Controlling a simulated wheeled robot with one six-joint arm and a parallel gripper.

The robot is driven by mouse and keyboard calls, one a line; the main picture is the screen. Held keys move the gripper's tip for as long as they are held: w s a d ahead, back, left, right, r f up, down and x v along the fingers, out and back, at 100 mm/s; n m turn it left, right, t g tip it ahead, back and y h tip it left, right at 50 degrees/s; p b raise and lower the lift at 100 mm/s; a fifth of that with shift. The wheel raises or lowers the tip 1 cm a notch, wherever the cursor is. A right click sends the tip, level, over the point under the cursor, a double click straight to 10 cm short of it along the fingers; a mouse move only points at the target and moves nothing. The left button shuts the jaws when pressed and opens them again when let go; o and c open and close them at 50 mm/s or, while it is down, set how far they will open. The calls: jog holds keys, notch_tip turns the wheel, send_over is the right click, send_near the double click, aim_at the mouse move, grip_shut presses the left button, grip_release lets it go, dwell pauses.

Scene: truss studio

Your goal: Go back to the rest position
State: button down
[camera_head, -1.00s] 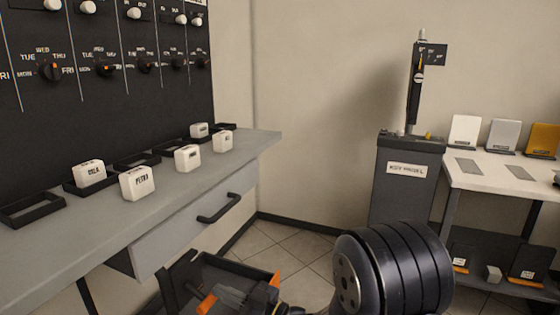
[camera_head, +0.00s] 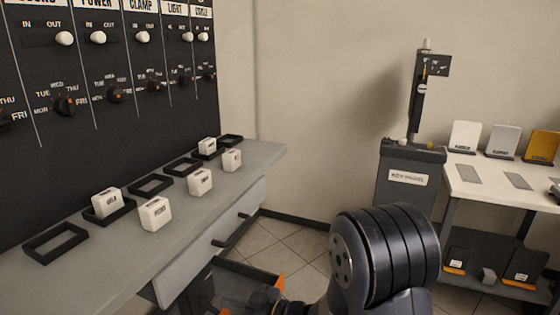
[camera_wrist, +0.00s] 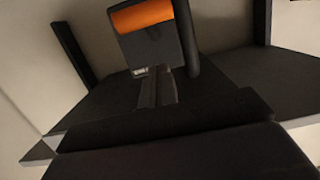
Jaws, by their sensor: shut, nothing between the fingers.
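My gripper (camera_wrist: 157,85) shows in the wrist view as two thin dark fingers close together, with nothing between them. Its wide dark body fills the bottom of that view. Beyond the fingers is a dark plate with an orange end (camera_wrist: 142,15); I cannot tell whether they touch. In the head view my arm's thick black ribbed joint stands at the lower middle right. The fingertips cannot be made out there.
A grey bench (camera_head: 112,262) at left bears several white blocks and black frames under a black switch board (camera_head: 110,60). A grey key-panel cabinet (camera_head: 402,198) stands at the back. A white table (camera_head: 490,190) with plates is at right. Tiled floor shows between.

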jog(key=shift+a+r+p, duration=0.1)
jog(key=shift+r+p, duration=0.15)
jog(key=shift+p, duration=0.15)
jog(key=shift+f, duration=0.15)
